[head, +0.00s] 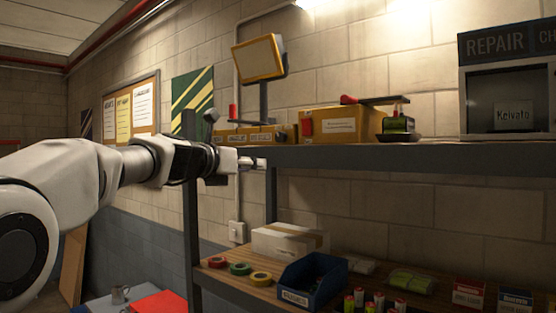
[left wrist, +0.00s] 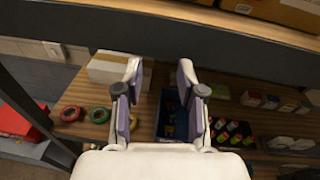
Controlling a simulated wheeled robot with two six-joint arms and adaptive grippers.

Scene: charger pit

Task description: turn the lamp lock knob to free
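A lamp (head: 258,58) with a square yellow frame stands on a dark post above the upper shelf (head: 400,155). A small red upright piece (head: 232,111) and a grey rounded piece (head: 211,115) show near the foot of the post; I cannot tell which, if either, is the lock knob. My left gripper (head: 252,163) reaches in from the left, just below the lamp post at the upper shelf's front edge. In the left wrist view its two fingers (left wrist: 159,90) stand apart with nothing between them. The lamp is not in that view. My right gripper is not in view.
On the upper shelf are a yellow box (head: 338,125), a green-and-black item (head: 398,125) and a repair screen unit (head: 508,85). The lower shelf holds a white carton (head: 289,240), tape rolls (head: 239,269) and a blue bin (head: 313,280). A shelf upright (head: 191,230) stands near my left arm.

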